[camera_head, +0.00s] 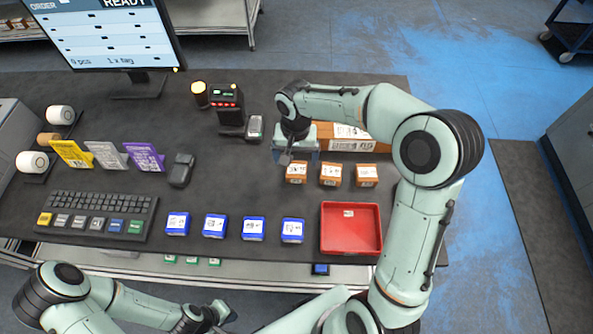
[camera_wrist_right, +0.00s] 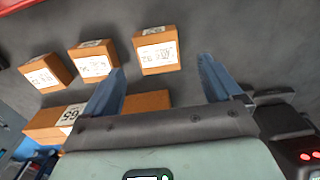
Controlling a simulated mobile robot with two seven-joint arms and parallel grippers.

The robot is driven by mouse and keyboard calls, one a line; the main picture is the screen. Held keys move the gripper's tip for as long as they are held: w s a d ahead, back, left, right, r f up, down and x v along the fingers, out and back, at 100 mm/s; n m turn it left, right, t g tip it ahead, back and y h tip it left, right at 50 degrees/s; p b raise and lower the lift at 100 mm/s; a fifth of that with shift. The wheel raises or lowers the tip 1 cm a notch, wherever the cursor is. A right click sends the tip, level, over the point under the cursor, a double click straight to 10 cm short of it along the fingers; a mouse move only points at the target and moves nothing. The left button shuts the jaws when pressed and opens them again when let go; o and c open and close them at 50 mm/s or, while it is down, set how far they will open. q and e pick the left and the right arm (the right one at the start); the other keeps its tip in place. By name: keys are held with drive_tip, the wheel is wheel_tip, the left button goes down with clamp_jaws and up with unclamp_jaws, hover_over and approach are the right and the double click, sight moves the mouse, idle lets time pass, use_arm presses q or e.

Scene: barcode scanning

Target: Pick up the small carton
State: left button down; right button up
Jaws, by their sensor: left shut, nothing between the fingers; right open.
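Three small orange cartons with white labels stand in a row: a left one (camera_head: 296,172), a middle one (camera_head: 330,174) and a right one (camera_head: 366,175). My right gripper (camera_head: 287,158) is open and empty beside the left carton, on its far side. In the right wrist view the open fingers (camera_wrist_right: 160,68) point toward that same carton (camera_wrist_right: 157,50), which appears between the fingertips but closer to the left finger. The middle carton (camera_wrist_right: 93,60) and right carton (camera_wrist_right: 45,72) lie further left there. My left gripper (camera_head: 217,313) is shut and empty in front of the table.
A long orange box (camera_head: 352,138) lies behind the cartons. A red tray (camera_head: 350,249) and several blue boxes (camera_head: 253,229) are in front. A scanner (camera_head: 254,128) and its stand (camera_head: 229,105) are left of my right gripper. The keyboard (camera_head: 98,215) is at left.

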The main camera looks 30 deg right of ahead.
sight(296, 169)
wheel_tip(296, 169, down, 5)
drive_tip(key=shift+s+f, duration=0.1)
drive_tip(key=shift+c, duration=0.3)
drive_tip(key=c, duration=1.2)
